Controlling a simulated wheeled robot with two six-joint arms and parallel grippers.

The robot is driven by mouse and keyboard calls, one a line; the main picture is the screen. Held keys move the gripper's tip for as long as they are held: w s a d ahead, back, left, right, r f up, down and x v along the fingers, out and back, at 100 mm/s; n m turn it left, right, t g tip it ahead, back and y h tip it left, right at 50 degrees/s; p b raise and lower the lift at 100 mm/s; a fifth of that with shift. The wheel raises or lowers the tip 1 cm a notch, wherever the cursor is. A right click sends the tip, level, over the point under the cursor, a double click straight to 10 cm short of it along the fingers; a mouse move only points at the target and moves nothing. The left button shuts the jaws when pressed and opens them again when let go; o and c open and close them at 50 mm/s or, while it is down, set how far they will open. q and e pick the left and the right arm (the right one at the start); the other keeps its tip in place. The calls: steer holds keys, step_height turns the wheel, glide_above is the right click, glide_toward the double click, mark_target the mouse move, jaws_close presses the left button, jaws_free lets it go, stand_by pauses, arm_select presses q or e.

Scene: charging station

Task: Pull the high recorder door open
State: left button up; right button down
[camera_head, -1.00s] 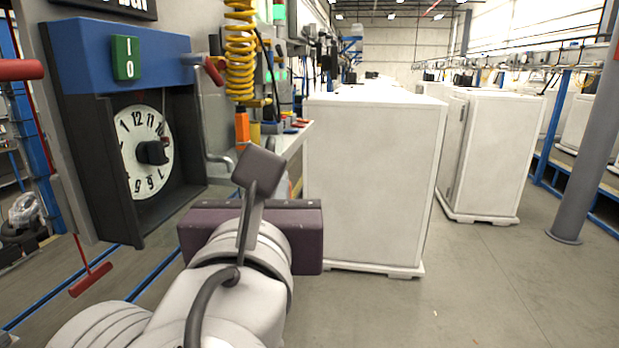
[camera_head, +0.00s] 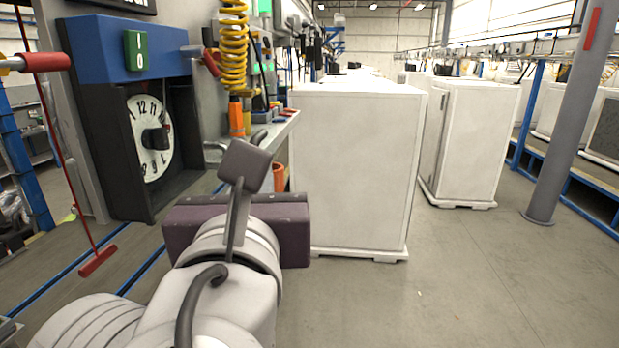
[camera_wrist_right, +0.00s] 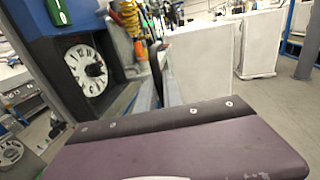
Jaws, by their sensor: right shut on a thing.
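The door panel itself is hard to make out; the dial recess looks uncovered. My left gripper is not in view.
A red T-shaped pull (camera_head: 98,261) hangs on a cord at the left. A white cabinet (camera_head: 355,170) stands close to the right of my gripper, with another (camera_head: 470,145) behind. A grey post (camera_head: 565,120) stands at far right. The floor at lower right is clear.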

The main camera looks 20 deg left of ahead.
steer(key=shift+f, duration=0.1)
steer(key=c, duration=1.5)
jaws_free()
steer(key=shift+c, duration=0.2)
steer(key=shift+o, duration=0.3)
steer(key=shift+a, duration=0.1)
steer(key=b+v, duration=0.2)
steer(key=v, duration=0.7)
steer(key=shift+b, duration=0.3)
